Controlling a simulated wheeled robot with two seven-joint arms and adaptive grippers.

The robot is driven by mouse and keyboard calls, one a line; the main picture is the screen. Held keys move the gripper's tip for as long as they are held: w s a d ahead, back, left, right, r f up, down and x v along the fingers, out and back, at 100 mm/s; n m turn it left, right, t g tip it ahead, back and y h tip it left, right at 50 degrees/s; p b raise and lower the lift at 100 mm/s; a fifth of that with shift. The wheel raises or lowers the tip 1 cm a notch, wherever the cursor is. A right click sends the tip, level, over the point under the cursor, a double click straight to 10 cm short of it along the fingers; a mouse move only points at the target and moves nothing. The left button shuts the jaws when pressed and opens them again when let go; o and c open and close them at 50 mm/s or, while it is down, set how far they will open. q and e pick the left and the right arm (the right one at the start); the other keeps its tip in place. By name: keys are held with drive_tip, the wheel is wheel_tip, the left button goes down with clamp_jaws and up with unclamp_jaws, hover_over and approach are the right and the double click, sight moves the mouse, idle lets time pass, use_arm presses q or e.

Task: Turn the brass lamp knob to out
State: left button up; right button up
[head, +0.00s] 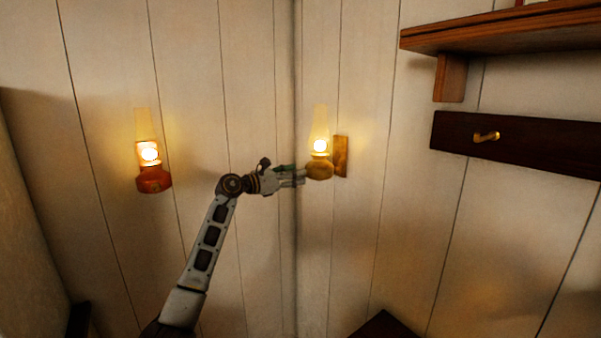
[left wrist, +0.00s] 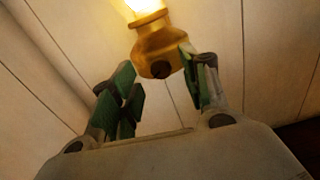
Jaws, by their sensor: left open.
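The brass lamp (head: 320,168) is lit and mounted on the wall just right of the corner. In the left wrist view its yellow brass body (left wrist: 158,48) is at the top centre, with the glowing flame above. A small dark round knob (left wrist: 161,70) shows on the body's underside, facing my gripper. My left gripper (head: 302,178) reaches the lamp's left side. In the left wrist view its green-padded fingers (left wrist: 160,80) are open, with the knob between and slightly beyond them. The right fingertip is close to the lamp body; I cannot tell whether it touches. My right gripper is out of view.
A lit red lamp (head: 154,178) hangs on the left wall, clear of my arm. A wooden shelf (head: 500,36) and a dark rail with a brass hook (head: 486,137) are at the right. The wall below the brass lamp is free.

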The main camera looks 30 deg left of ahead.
use_arm(q)
drive_tip(key=shift+p+x, duration=0.3)
drive_tip(key=shift+x, duration=1.1)
clamp_jaws()
